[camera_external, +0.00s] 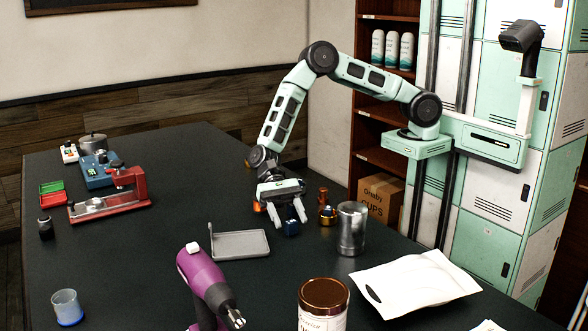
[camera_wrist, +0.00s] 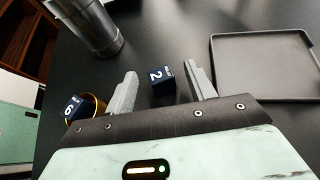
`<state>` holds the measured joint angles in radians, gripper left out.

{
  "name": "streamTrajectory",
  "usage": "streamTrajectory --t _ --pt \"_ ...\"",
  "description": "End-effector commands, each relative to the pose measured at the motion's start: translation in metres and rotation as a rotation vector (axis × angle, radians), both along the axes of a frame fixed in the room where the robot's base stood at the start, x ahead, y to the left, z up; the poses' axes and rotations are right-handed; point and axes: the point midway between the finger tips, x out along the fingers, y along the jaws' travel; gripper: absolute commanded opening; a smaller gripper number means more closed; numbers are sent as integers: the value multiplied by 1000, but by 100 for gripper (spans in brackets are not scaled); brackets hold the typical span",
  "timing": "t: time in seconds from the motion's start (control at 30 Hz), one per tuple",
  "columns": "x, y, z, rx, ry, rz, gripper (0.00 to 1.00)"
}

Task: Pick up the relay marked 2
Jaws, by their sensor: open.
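The relay marked 2 is a small dark blue cube (camera_wrist: 161,82) with a white 2 on its face, standing on the black table. In the external view the dark blue cube (camera_external: 291,229) shows low at my fingers. My gripper (camera_external: 289,222) points down at it, with its fingers open. In the wrist view the relay lies between the two fingers of my gripper (camera_wrist: 160,74), with a gap visible on each side. A second dark relay marked 6 (camera_wrist: 70,107) sits in a copper-coloured ring or cup left of the fingers.
A grey shallow tray (camera_external: 238,244) lies just left of my gripper. A metal canister (camera_external: 351,229) stands to the right, with copper pieces (camera_external: 326,203) near it. A purple tool (camera_external: 205,275), a brown-lidded jar (camera_external: 323,294) and a white pouch (camera_external: 415,283) are nearer the camera.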

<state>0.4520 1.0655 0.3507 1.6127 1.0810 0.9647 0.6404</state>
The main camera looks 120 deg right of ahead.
Motion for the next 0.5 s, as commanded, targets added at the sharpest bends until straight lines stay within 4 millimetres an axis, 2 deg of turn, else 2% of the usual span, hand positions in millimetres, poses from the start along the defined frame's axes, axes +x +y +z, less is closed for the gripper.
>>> streamTrajectory --t 0.27,0.3,0.43,0.47,0.5 --pt "1 4 -2 0 0 -1 55" --pt "1 3 -2 0 0 -1 49" --pt "1 4 -2 0 0 0 13" --pt "1 3 -2 0 0 0 8" --pt "1 3 -2 0 0 0 8"
